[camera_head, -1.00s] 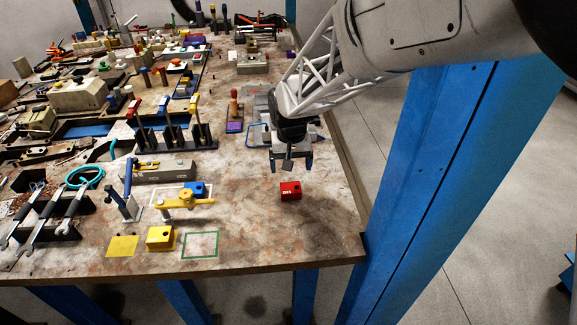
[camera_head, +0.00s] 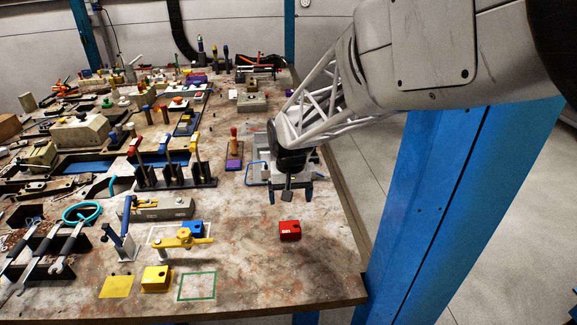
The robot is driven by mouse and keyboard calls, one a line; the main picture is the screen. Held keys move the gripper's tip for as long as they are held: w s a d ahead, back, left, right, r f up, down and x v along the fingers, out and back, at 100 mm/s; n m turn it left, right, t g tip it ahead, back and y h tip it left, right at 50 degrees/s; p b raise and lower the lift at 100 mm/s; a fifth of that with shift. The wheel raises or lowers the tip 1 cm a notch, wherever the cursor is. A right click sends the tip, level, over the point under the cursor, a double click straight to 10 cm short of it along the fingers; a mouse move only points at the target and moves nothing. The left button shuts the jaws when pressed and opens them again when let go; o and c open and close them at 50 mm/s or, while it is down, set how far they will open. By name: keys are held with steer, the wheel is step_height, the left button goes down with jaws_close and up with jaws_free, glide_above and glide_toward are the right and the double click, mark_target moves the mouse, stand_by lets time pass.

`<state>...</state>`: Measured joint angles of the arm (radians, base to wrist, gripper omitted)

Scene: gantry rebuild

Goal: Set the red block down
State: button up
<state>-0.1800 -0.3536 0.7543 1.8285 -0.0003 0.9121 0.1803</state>
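The red block (camera_head: 290,231) sits on the worn work table, right of the middle and near its front and right edges. It has small white lettering on its front face. My gripper (camera_head: 290,201) is above the block, pointing down, with a visible gap between its fingertips and the block. Its two blue fingertips are spread apart, with nothing between them.
A green square outline (camera_head: 197,286) lies empty on the table to the left front. Beside it are a yellow block (camera_head: 156,278) and a yellow flat square (camera_head: 117,286). A yellow-armed clamp (camera_head: 184,239) and a blue block (camera_head: 193,228) stand left of the red block.

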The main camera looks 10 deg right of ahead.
steer(key=s+d+r+t, duration=0.1)
steer(key=s+d+r, duration=0.5)
steer(key=s+r, duration=0.45)
steer(key=s+d+r, duration=0.1)
steer(key=s+d, duration=0.1)
steer(key=s, duration=0.6)
steer(key=s+d+r+t, duration=0.1)
steer(key=s+d, duration=0.1)
steer(key=s, duration=0.7)
steer(key=shift+s+d+t, duration=0.2)
steer(key=shift+d+t, duration=0.1)
steer(key=shift+d, duration=0.1)
steer(key=shift+c, duration=0.6)
steer(key=shift+w, duration=0.1)
